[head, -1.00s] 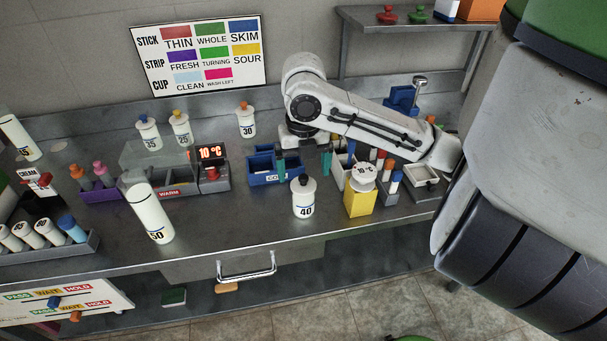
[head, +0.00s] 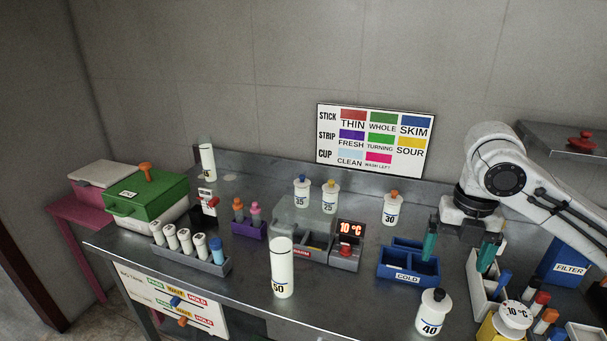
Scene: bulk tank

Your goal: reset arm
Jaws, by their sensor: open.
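My gripper (head: 460,248) hangs at the right of the head view, pointing down with its two teal-tipped fingers spread apart. Nothing shows between the fingers. The left finger is in front of the back right part of the blue COLD box (head: 407,281). The right finger is to the right of that box, by a white-grey rack (head: 478,285). I cannot tell how high the fingertips are above the bench. My white arm reaches in from the right edge.
The 30 bottle (head: 393,209) is behind left. The 50 bottle (head: 282,268) stands near the front edge. A blue FILTER box (head: 567,266) is at right.

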